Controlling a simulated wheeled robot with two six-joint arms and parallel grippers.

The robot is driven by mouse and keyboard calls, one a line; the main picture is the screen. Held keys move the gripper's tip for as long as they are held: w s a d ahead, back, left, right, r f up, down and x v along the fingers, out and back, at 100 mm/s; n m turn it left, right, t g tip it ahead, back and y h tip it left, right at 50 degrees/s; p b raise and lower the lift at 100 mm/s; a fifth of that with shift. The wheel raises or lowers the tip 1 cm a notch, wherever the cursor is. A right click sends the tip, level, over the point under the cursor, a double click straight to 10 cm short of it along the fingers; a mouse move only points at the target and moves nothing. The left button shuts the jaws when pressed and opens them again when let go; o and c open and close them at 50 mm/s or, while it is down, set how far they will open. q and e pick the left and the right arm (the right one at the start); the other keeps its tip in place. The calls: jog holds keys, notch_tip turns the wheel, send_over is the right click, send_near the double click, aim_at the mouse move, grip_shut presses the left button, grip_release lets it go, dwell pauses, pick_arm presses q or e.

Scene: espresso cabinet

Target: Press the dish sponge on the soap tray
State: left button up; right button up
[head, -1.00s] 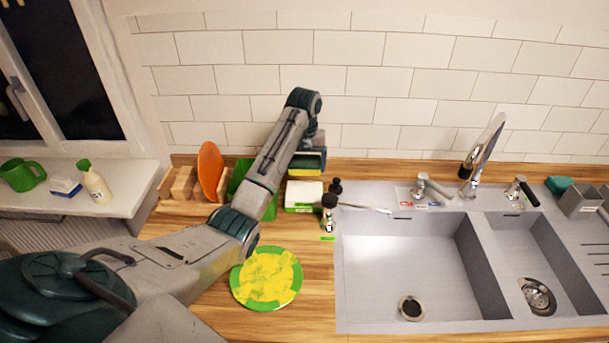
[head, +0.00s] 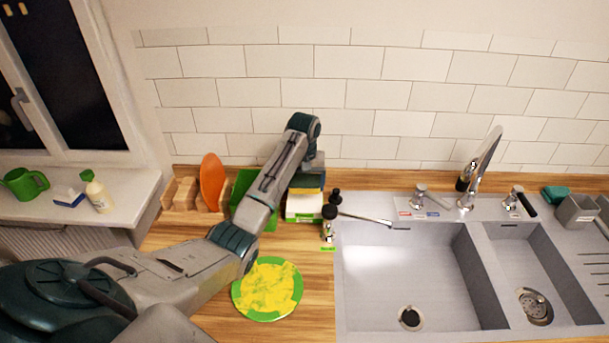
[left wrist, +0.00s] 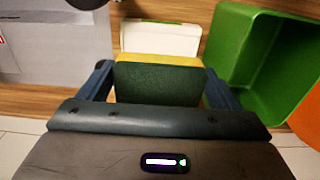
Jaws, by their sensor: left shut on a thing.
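My left gripper (head: 308,178) is shut on the dish sponge (left wrist: 158,84), dark green with a yellow layer, in the left wrist view. One finger stands on each side of it. In the head view only a thin part of the sponge shows below the gripper. The soap tray (head: 304,204), white with a green base, is directly below the sponge in the head view. In the left wrist view the tray (left wrist: 160,38) shows just past the sponge's yellow edge. I cannot tell whether sponge and tray touch. My right gripper is not in view.
A green bin (left wrist: 252,58) stands close beside the tray. A black-topped soap dispenser (head: 328,222) is close on the tray's right, then the sink (head: 400,260). A green and yellow plate (head: 267,288) lies in front. An orange plate (head: 212,180) stands in a wooden rack.

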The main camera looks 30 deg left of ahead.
aim_at(305, 205)
pick_arm(q)
jog(key=shift+f, duration=2.65)
jog(key=shift+f+b, duration=0.3)
jog(key=shift+f, duration=0.85)
jog(key=shift+r, duration=0.15)
jog(key=shift+r+p, duration=0.3)
jog(key=shift+r, duration=3.15)
jog(key=shift+d, duration=0.1)
